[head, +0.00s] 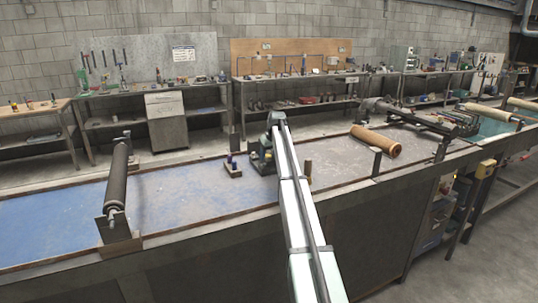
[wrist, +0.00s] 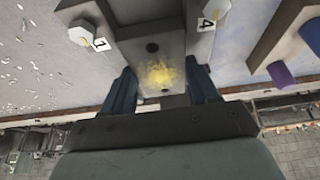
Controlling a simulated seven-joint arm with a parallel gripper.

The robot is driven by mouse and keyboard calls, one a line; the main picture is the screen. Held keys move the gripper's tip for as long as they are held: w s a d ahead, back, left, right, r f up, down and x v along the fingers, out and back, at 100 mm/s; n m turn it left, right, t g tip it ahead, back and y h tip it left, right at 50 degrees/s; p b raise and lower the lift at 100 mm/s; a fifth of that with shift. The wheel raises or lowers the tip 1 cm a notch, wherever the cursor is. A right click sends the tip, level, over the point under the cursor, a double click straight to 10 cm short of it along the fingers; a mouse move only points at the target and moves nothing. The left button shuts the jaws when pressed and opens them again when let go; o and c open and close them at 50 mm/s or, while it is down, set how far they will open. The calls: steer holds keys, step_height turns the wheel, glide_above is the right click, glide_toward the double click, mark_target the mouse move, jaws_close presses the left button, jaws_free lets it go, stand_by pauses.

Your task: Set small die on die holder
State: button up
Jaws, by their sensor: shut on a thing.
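In the wrist view, my gripper (wrist: 164,82) has its two dark blue fingers on either side of a grey metal block, which I take to be the small die (wrist: 152,72). The block has a dark hole and a yellow worn patch on its face. Behind it is a wider grey piece with hex bolts and tags 1 and 4, seemingly the die holder (wrist: 127,26). I cannot tell whether the block touches it or is apart. In the head view my gripper (head: 266,150) is over the bench, and my arm hides most of this spot.
A small stand with blue and purple pegs (wrist: 285,42) is close by at right in the wrist view; it also shows left of my gripper in the head view (head: 233,168). A dark roller (head: 117,178) stands far left. An orange-brown roll (head: 376,142) lies right.

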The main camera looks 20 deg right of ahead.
steer(key=shift+f, duration=0.65)
stand_by(0.8)
steer(key=o, duration=1.6)
